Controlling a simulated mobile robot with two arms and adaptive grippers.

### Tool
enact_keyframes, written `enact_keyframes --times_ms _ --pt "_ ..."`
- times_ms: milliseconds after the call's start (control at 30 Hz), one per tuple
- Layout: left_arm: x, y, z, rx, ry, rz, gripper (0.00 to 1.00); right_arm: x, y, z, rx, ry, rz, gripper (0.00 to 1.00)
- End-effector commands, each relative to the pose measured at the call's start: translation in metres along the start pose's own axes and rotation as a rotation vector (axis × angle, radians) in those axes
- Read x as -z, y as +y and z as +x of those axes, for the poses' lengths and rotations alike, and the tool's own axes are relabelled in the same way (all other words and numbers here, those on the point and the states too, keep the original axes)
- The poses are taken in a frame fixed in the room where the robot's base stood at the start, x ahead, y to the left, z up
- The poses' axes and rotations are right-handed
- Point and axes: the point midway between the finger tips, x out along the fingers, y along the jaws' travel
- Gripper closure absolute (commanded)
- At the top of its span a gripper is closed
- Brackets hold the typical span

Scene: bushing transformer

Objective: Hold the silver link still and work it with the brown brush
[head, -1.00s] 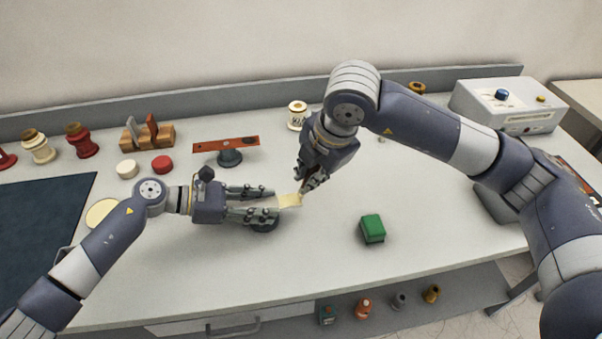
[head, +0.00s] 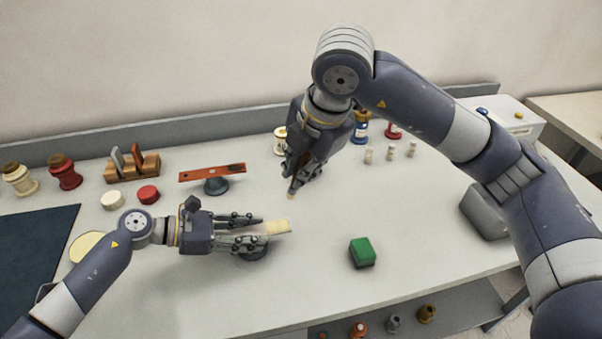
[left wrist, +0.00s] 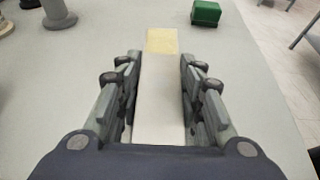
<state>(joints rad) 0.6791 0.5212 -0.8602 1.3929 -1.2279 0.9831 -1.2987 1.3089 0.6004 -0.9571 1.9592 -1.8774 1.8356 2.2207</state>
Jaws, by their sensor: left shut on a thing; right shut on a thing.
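The silver link (head: 278,227) is a flat pale strip with a yellowish far end. My left gripper (head: 264,231) is shut on it, above a dark round base (head: 256,252). In the left wrist view the link (left wrist: 161,95) runs lengthwise between the fingers, and its yellowish end sticks out past the tips. My right gripper (head: 297,178) is shut and points down, above and behind the link's free end, apart from it. Only a small tan tip of the brown brush (head: 291,195) shows below its fingers; the rest is hidden.
A green block (head: 362,252) lies right of the link. An orange-brown bar (head: 212,172) rests on a dark stand behind my left gripper. White (head: 112,200) and red (head: 148,194) discs, a wooden rack (head: 132,168) and a dark mat (head: 35,255) are at left.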

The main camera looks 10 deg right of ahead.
Motion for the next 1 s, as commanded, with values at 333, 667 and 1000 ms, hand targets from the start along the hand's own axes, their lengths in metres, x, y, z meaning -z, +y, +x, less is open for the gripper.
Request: enact_keyframes --times_ms 333,667,1000 --pt "0.0 0.0 0.0 0.001 0.0 0.0 1.0 0.0 0.0 0.0 -0.001 0.0 0.0 1.0" --pt "0.0 0.0 0.0 0.001 0.0 0.0 0.42 0.0 0.0 0.0 -0.001 0.0 0.0 1.0" --pt "0.001 0.001 -0.017 -0.003 0.001 0.0 0.42 0.0 0.0 0.0 -0.001 0.0 0.0 1.0"
